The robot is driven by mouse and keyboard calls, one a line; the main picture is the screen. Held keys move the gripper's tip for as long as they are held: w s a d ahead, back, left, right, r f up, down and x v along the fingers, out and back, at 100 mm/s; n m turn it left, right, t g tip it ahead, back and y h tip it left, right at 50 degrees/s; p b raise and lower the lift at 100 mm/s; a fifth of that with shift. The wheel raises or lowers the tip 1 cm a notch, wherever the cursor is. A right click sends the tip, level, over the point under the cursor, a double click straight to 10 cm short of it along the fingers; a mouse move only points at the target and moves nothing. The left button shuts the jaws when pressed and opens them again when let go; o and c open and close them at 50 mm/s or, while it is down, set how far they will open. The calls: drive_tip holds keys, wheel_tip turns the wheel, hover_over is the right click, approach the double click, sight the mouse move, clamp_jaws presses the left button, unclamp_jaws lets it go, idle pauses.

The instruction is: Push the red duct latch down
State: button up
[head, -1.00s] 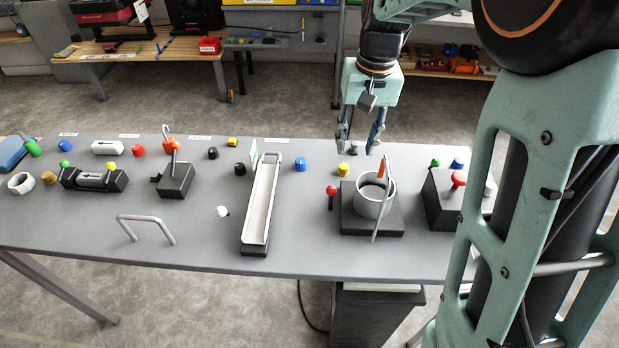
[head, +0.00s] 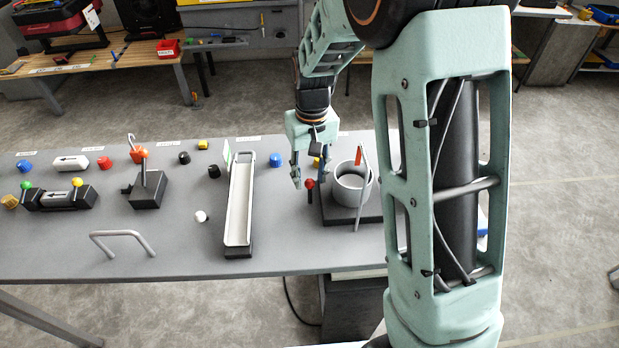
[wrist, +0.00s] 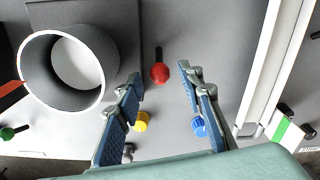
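The duct (head: 341,188) is a short grey open cylinder on a black base plate, also in the wrist view (wrist: 36,78). A red ball knob (head: 309,184) on a black stem is just left of it and shows centrally in the wrist view (wrist: 159,72). A thin grey rod with a red tab (head: 358,155) stands at the duct's side. I cannot tell for sure which red part is the latch. My gripper (head: 310,181) is open and empty, pointing down. Its fingers are on either side of the red knob in the wrist view; contact is not visible.
A white trough (head: 238,205) stands left of the duct. A blue cap (wrist: 199,127) and a yellow cap (wrist: 141,121) are close to my fingers. A black block with a grey rod (head: 147,188) is further left. My arm hides the table's right end.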

drive_tip(key=shift+f, duration=0.75)
clamp_jaws()
drive_tip(key=shift+w, duration=0.1)
drive_tip(key=shift+w+g+p, duration=0.25)
drive_tip(key=shift+g+p, duration=0.25)
drive_tip(key=shift+p, duration=0.3)
drive_tip(key=shift+w+f+g+p, duration=0.2)
drive_tip(key=shift+w+g+p, duration=0.1)
drive_tip(key=shift+g+p, duration=0.3)
